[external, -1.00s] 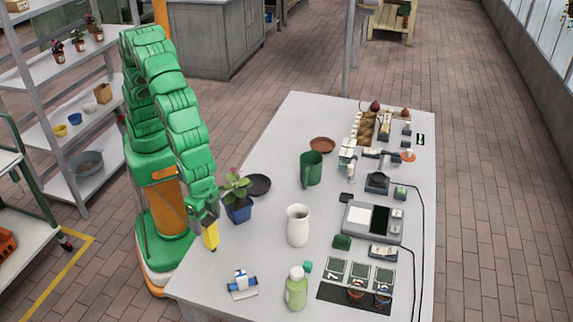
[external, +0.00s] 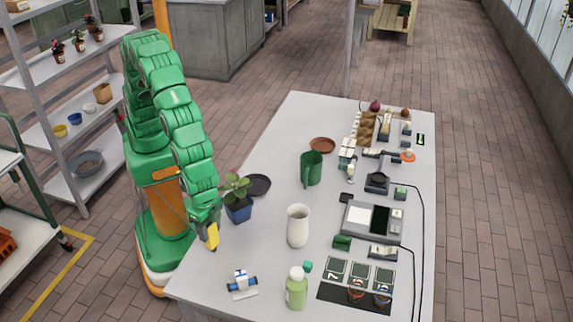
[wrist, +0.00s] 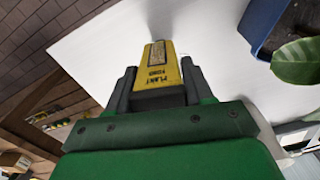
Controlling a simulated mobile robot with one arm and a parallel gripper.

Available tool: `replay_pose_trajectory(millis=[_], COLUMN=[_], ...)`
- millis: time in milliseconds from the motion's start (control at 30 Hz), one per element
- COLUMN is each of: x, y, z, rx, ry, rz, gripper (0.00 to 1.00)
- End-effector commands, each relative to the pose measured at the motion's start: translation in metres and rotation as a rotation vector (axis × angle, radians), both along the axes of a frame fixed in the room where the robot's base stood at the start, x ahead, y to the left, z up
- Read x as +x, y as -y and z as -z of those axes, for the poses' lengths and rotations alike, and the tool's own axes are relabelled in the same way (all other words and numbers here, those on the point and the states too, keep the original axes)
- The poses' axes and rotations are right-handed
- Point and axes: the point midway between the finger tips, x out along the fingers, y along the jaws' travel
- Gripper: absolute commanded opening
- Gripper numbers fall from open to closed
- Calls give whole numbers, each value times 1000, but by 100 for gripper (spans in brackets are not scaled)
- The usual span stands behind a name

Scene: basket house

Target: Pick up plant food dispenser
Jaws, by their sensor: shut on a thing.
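The plant food dispenser (external: 212,237) is a yellow piece with dark lettering that reads "PLANT FOOD" in the wrist view (wrist: 157,72). My gripper (external: 208,222) is shut on it, with one dark finger on each side in the wrist view (wrist: 156,90). The dispenser hangs below my gripper near the left edge of the white table (external: 262,190). Its lower end looks close to or above the tabletop; I cannot tell the exact gap. My fingers and palm hide its upper part.
A blue pot with a leafy plant (external: 238,208) stands just right of my gripper, also at the right in the wrist view (wrist: 262,22). A white vase (external: 298,226), a green bottle (external: 296,290) and a blue-white item (external: 242,284) stand nearby. The table's front-left part is mostly clear.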

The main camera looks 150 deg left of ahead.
Motion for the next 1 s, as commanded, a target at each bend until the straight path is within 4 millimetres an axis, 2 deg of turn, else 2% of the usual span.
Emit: replay_pose_trajectory(millis=[267,500,767,1000], x=[0,2,-22,-45], y=[0,0,2,4], z=[-3,-31,-57,-87], rx=[0,1,1,1], ry=[0,5,1,3], rz=[0,0,0,-1], gripper=[16,16,16,16])
